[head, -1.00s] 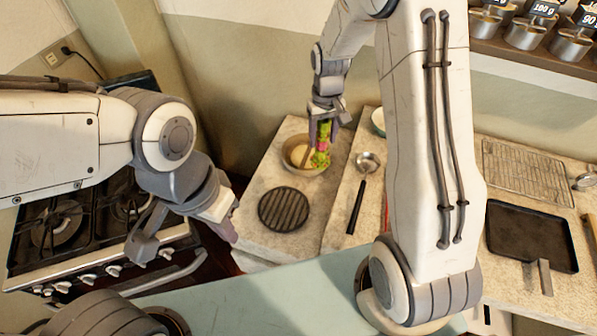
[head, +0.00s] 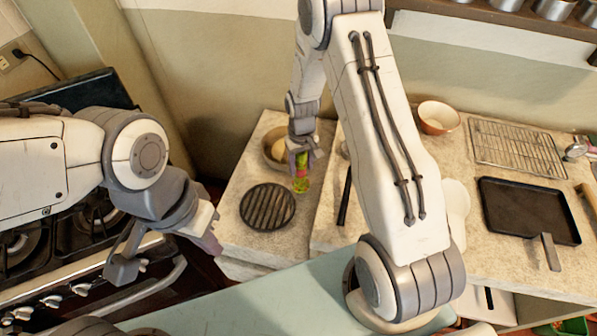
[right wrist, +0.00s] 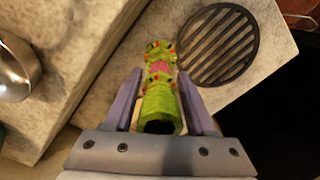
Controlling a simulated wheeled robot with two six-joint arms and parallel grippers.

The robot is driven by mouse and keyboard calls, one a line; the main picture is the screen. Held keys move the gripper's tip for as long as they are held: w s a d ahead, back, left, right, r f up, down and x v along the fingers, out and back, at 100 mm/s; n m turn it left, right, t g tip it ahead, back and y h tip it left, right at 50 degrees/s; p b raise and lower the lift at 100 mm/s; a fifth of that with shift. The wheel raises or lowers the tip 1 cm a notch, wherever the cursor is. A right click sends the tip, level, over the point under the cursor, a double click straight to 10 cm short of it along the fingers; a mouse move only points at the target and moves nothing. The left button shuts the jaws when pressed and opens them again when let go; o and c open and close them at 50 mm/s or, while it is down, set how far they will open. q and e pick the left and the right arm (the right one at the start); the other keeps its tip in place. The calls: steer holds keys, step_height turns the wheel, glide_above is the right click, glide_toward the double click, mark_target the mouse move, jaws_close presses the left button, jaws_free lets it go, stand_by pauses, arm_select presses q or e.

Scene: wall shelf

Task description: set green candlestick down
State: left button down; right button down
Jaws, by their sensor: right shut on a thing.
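The green candlestick (head: 301,184), with pink and red details, is held by my right gripper (head: 303,158) over the left stone counter, in front of a bowl and right of a round black trivet. In the right wrist view the candlestick (right wrist: 160,103) stands between the two fingers of my right gripper (right wrist: 158,90), its dark hollow end towards the camera. It looks roughly upright; I cannot tell whether its far end touches the counter. My left gripper (head: 165,248) is open and empty in front of the stove.
The black trivet (head: 268,206) lies close left of the candlestick; it also shows in the right wrist view (right wrist: 218,45). The bowl (head: 269,148) is behind. A ladle handle (head: 345,197) lies on the right counter beyond a gap. Bare counter (head: 290,228) lies in front.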

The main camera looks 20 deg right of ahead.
mark_target(301, 174)
steer(key=shift+f+p, duration=0.4)
steer(key=shift+f, duration=1.85)
steer(key=c, duration=0.6)
jaws_free()
steer(key=shift+f, duration=0.2)
steer(key=shift+c, duration=0.2)
steer(key=o, duration=0.4)
steer(key=shift+r, duration=0.1)
